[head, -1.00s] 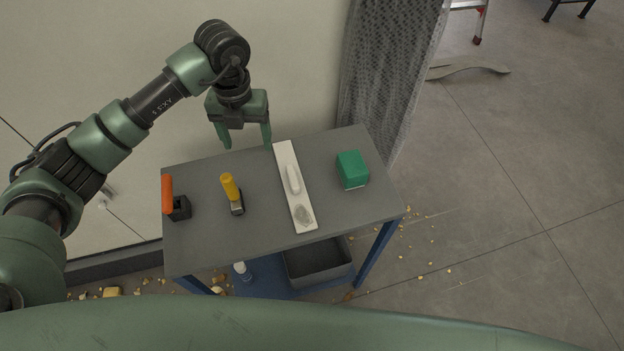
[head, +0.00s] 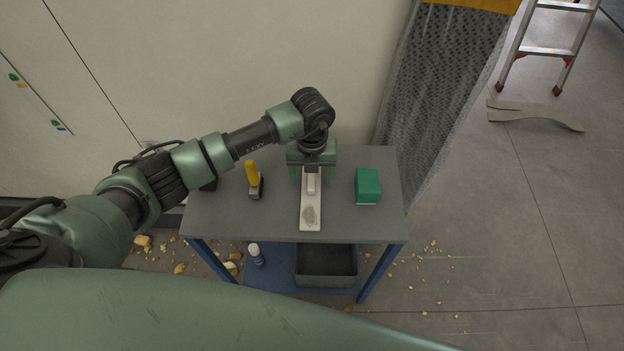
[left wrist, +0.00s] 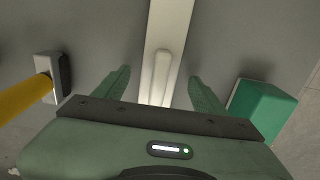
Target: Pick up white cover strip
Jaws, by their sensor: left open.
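The white cover strip (head: 311,216) lies flat on the grey table. My left gripper (head: 312,182) is above the far part of the strip in the head view. In the left wrist view the open fingers of the left gripper (left wrist: 158,88) stand on either side of the strip (left wrist: 166,25), with the raised piece (left wrist: 162,75) between them. Whether the fingers touch the strip or table cannot be told. My right gripper does not show.
The grey table (head: 270,222) also holds a green box (head: 367,186) right of the strip and a yellow-handled tool (head: 252,174) to the left. A grey bin (head: 326,262) and a white bottle (head: 256,254) are on the blue lower shelf. A wall stands behind.

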